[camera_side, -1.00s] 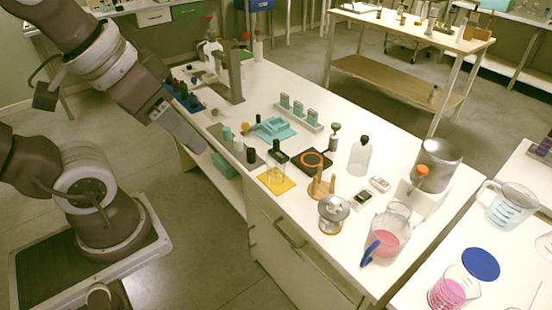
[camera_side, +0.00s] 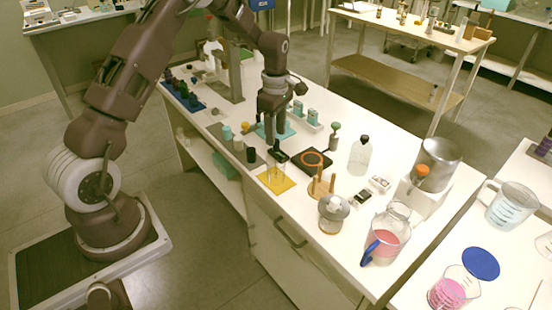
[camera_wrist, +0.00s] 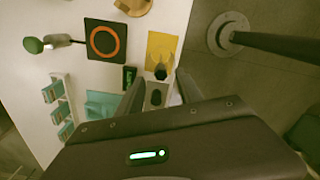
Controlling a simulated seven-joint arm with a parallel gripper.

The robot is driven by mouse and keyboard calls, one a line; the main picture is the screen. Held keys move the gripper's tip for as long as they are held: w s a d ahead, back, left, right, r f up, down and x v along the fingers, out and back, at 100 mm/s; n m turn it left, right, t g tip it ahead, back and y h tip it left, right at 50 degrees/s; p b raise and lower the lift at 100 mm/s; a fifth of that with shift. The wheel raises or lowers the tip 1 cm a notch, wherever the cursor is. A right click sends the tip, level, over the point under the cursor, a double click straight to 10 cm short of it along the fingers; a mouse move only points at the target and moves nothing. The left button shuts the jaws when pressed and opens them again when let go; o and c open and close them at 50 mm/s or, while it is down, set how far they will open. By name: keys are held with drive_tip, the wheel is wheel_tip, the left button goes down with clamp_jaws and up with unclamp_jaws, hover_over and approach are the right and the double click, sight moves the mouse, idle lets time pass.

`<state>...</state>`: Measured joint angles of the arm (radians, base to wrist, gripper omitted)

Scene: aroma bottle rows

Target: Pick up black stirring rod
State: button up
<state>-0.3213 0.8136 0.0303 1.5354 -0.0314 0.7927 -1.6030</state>
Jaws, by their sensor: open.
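I cannot make out a black stirring rod for certain. A clear glass beaker (camera_side: 277,174) stands on the yellow mat (camera_side: 290,184); the mat also shows in the wrist view (camera_wrist: 161,46). A small dark round shape (camera_wrist: 160,73) shows at the mat's edge in the wrist view; whether it is a rod end is unclear. A small black object (camera_side: 279,157) lies just behind the mat. My gripper (camera_side: 270,138) is open, pointing down above the bench behind the mat. Its fingers (camera_wrist: 158,93) straddle a grey pad area in the wrist view, holding nothing visible.
A black square plate with an orange ring (camera_side: 313,161) lies right of the yellow mat. A black-capped clear bottle (camera_side: 360,155), a wooden stand (camera_side: 321,186) and a pitcher (camera_side: 388,238) stand farther right. A dark bottle (camera_side: 251,155) stands left of the mat. A teal-bottle rack (camera_side: 313,120) is behind.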

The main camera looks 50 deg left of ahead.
wheel_tip(320, 180, down, 4)
drive_tip(key=shift+d+r, duration=0.15)
drive_tip(key=shift+r, duration=0.05)
clamp_jaws()
drive_tip(key=shift+r, duration=0.1)
wheel_tip(320, 180, up, 10)
idle(0.3)
